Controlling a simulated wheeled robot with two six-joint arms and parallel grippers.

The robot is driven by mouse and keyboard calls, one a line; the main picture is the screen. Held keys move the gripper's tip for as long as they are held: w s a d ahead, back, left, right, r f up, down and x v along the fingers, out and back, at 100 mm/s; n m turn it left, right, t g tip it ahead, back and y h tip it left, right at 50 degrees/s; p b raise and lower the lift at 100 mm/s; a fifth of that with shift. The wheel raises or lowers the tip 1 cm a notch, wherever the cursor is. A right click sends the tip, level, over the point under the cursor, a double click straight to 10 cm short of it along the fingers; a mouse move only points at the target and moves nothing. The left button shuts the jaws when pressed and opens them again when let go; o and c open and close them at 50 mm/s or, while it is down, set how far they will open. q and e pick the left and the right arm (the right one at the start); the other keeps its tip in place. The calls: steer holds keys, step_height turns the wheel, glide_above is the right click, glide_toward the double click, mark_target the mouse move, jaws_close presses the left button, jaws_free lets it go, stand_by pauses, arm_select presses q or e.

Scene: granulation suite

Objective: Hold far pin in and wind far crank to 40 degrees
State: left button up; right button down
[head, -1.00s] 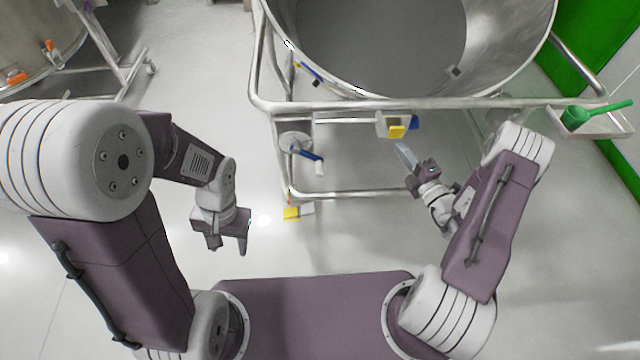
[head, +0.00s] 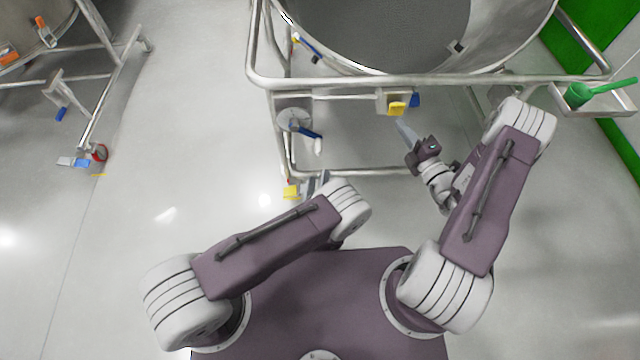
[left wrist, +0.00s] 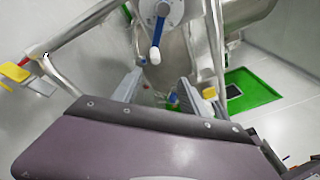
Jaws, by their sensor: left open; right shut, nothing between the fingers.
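A crank with a round grey plate (head: 293,119), blue arm (head: 310,133) and white handle sits on the left post of the vessel frame. It also shows in the left wrist view as a blue arm (left wrist: 158,30) with a white knob (left wrist: 155,55), ahead of my left gripper. My left gripper (left wrist: 160,90) is open and empty, apart from the crank; in the head view my left arm mostly hides it. A grey bracket with a yellow block (head: 396,109) hangs from the front rail. My right gripper (head: 404,130) is shut and empty below it. I cannot tell which part is the far pin.
The steel vessel (head: 385,35) stands in a tubular frame (head: 440,82). A yellow block (head: 291,192) sits low on the frame near my left gripper. A tray with a green scoop (head: 580,95) is at right. Another frame (head: 112,75) stands at left.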

mark_target(318, 149)
arm_select(q)
steer(key=shift+h, duration=0.3)
steer(key=x, duration=0.4)
steer(key=a+x, duration=0.1)
steer(key=x, duration=0.3)
steer(key=a+x, duration=0.1)
steer(key=x, duration=0.2)
steer(key=shift+w+f, duration=0.25)
steer(key=shift+w, duration=0.4)
arm_select(e)
steer(key=shift+w, duration=0.1)
stand_by(0.9)
